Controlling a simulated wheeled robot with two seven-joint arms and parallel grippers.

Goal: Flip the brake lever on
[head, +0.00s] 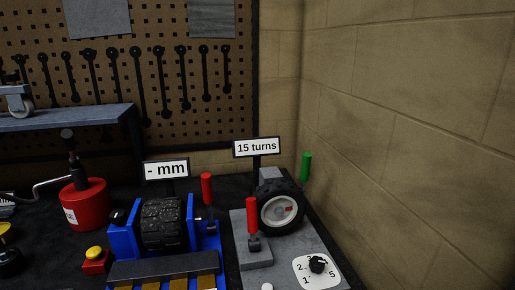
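Three upright levers show in the head view. One red-handled lever (207,188) stands at the right side of the blue machine (123,240) that holds a black tyre (163,224). Another red-handled lever (252,214) stands on a grey block beside a wheel with a white rim (280,210). A green-handled lever (305,166) rises behind that wheel at the right. No label shows which is the brake lever. Neither of my grippers is in view, and nothing touches the levers.
Signs read "- mm" (166,170) and "15 turns" (256,147). A numbered dial (317,265) sits at front right. A pegboard (160,55) is behind; a block wall (400,130) closes the right.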

